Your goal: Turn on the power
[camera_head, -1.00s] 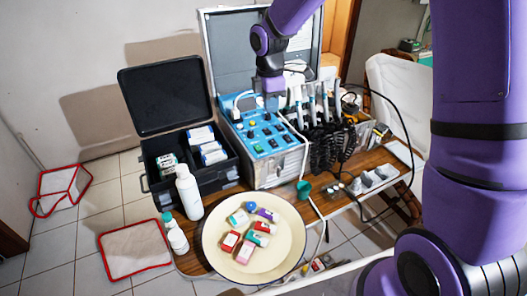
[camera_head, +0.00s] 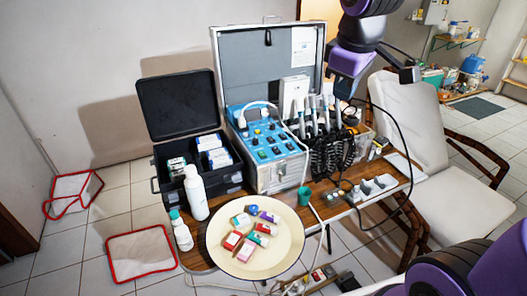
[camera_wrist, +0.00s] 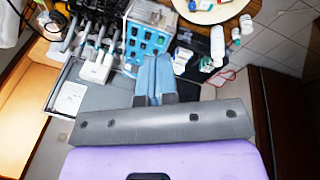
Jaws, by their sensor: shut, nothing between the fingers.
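The portable dental unit is an open silver case (camera_head: 278,176) with a blue control panel (camera_head: 283,152) carrying several dark knobs and switches. The panel also shows upside down in the wrist view (camera_wrist: 146,40). I cannot make out a marked power switch or its position. My gripper (camera_head: 343,93) hangs right of the raised lid, above the handpieces (camera_head: 325,115), apart from the panel. In the wrist view its blue fingers (camera_wrist: 153,72) are together and empty, and they partly cover the view below the panel.
An open black case (camera_head: 195,180) stands left of the unit. A white bottle (camera_head: 196,193) and a round cream tray (camera_head: 222,258) with small boxes are in front. Black hoses (camera_head: 330,158) hang at the unit's right. A white chair (camera_head: 412,120) stands at right.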

